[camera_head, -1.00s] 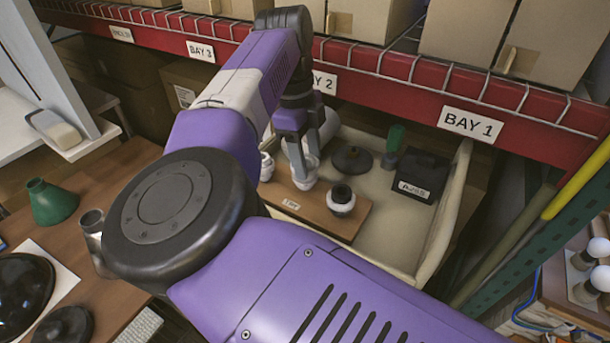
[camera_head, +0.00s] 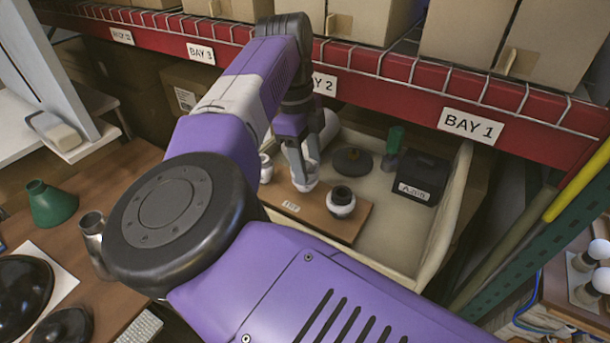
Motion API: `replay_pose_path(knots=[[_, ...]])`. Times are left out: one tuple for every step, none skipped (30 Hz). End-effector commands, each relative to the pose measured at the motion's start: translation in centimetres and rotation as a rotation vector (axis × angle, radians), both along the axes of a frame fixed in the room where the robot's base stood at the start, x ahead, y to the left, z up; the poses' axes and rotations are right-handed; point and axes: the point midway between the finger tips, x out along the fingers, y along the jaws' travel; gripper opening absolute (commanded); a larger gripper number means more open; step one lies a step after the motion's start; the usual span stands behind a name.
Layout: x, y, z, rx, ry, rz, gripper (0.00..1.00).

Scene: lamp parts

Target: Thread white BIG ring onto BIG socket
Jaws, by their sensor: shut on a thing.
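My gripper (camera_head: 300,168) points down over a wooden board (camera_head: 291,207) in the pale tray. It is shut on a small white piece (camera_head: 311,169), apparently the white ring. This piece is right at the top of a white socket (camera_head: 304,186) standing on the board; the fingers partly hide both. I cannot tell whether the ring is around the socket or just resting on it. Another white socket with a black top (camera_head: 341,201) stands upright to the right on the board. A further white piece (camera_head: 265,169) stands to the left, partly hidden by my arm.
The pale tray (camera_head: 397,225) also holds a dark disc-shaped part (camera_head: 352,160), a green-topped part (camera_head: 393,146) and a black box (camera_head: 424,178). A red shelf beam (camera_head: 400,96) with boxes runs close behind my arm. A desk with lamp parts lies at left.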

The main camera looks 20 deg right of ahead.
Motion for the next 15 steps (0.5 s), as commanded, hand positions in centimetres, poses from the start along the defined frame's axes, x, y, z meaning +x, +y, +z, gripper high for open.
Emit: replay_pose_path(knots=[[0.0, 0.01, -0.08, 0.0, 0.0, 0.0, 0.08], [0.0, 0.01, -0.11, 0.0, 0.0, 0.0, 0.08], [0.0, 0.01, -0.16, 0.0, 0.0, 0.0, 0.08], [0.0, 0.01, -0.19, 0.0, 0.0, 0.0, 0.08], [0.0, 0.01, -0.22, 0.0, 0.0, 0.0, 0.08], [-0.01, 0.02, -0.27, 0.0, 0.0, 0.0, 0.08], [-0.01, 0.02, -0.31, 0.0, 0.0, 0.0, 0.08], [-0.01, 0.02, -0.34, 0.0, 0.0, 0.0, 0.08], [-0.01, 0.02, -0.39, 0.0, 0.0, 0.0, 0.08], [-0.01, 0.02, -0.42, 0.0, 0.0, 0.0, 0.08], [-0.01, 0.02, -0.45, 0.0, 0.0, 0.0, 0.08], [-0.01, 0.02, -0.48, 0.0, 0.0, 0.0, 0.08], [0.0, 0.02, -0.49, 0.0, 0.0, 0.0, 0.08], [-0.01, 0.02, -0.5, 0.0, 0.0, 0.0, 0.08], [-0.01, 0.02, -0.51, 0.0, 0.0, 0.0, 0.08]])
